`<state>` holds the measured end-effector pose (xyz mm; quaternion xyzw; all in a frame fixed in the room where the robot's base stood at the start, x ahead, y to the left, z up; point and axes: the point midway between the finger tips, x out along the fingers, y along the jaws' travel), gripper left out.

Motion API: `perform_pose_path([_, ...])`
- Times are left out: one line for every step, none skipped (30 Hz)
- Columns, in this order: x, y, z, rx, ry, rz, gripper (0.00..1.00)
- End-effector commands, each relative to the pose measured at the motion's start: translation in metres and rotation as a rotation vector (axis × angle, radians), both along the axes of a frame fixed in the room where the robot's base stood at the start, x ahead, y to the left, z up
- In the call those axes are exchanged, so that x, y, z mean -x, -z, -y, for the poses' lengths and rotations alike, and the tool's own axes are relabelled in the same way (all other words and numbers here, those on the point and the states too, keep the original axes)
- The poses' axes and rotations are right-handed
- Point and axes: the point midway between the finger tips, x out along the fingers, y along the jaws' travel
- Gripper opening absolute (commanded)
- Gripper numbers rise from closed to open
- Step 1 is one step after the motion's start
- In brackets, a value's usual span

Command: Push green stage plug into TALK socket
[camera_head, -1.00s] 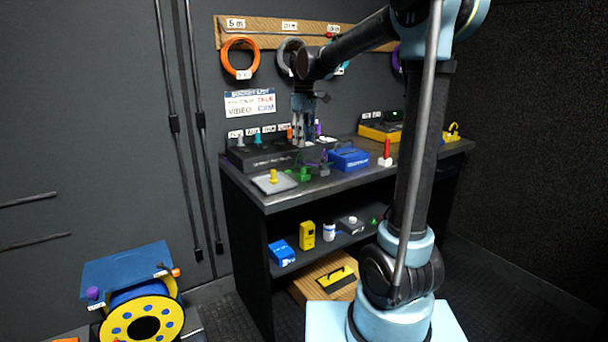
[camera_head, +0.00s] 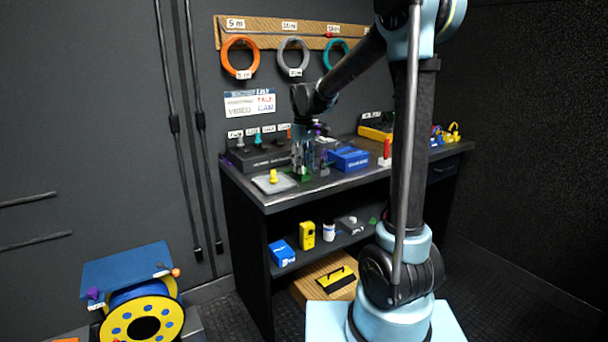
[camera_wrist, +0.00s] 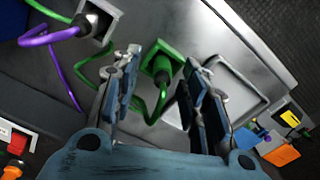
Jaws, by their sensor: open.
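The green stage plug (camera_wrist: 162,66) lies between the spread fingers of my gripper (camera_wrist: 158,82) in the wrist view, with its green cable looping around. The fingers stand apart on either side of it, and I cannot tell whether either touches it. In the head view my gripper (camera_head: 303,168) points down at the bench front, over the green plug (camera_head: 305,176), which it partly hides. The black socket box (camera_head: 258,157) stands behind, with a row of small labels and coloured plugs. The labels are too small to tell which is TALK.
A grey plate (camera_head: 265,187) with a yellow plug (camera_head: 273,176) is left of my gripper. A blue box (camera_head: 349,158) and a red-topped item (camera_head: 387,149) stand to the right. A grey block with a purple cable (camera_wrist: 95,22) is close by in the wrist view.

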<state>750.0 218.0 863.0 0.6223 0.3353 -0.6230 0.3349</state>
Motion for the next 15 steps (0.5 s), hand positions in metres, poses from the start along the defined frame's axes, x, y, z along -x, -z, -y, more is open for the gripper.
perform_pose_path([-0.0001,0.0008,0.0001,0.000,0.000,0.000,0.40])
perform_pose_path([-0.0001,0.0009,0.0001,0.000,0.000,0.000,0.40])
perform_pose_path([-0.0001,0.0009,0.0001,0.000,0.000,0.000,0.40])
perform_pose_path([-0.0001,0.0008,0.0000,0.000,0.000,0.000,0.40])
perform_pose_path([-0.0001,0.0008,0.0000,0.000,0.000,0.000,0.40])
perform_pose_path([0.0000,0.0008,0.0000,0.000,0.000,0.000,0.40])
perform_pose_path([0.0000,0.0008,0.0000,0.000,0.000,0.000,0.36])
perform_pose_path([0.0000,0.0007,0.0000,0.000,0.000,0.000,0.29])
perform_pose_path([0.0000,0.0007,0.0000,0.000,0.000,0.000,0.20])
perform_pose_path([0.0000,0.0007,0.0000,0.000,0.000,0.000,0.13])
perform_pose_path([0.0000,0.0007,0.0000,0.000,0.000,0.000,0.06])
perform_pose_path([0.0000,0.0006,0.0000,0.000,0.000,0.000,0.00])
perform_pose_path([0.0000,0.0006,0.0000,0.000,0.000,0.000,0.00])
perform_pose_path([0.0000,0.0006,0.0000,0.000,0.000,0.000,0.00])
perform_pose_path([0.0000,0.0006,0.0000,0.000,0.000,0.000,0.00])
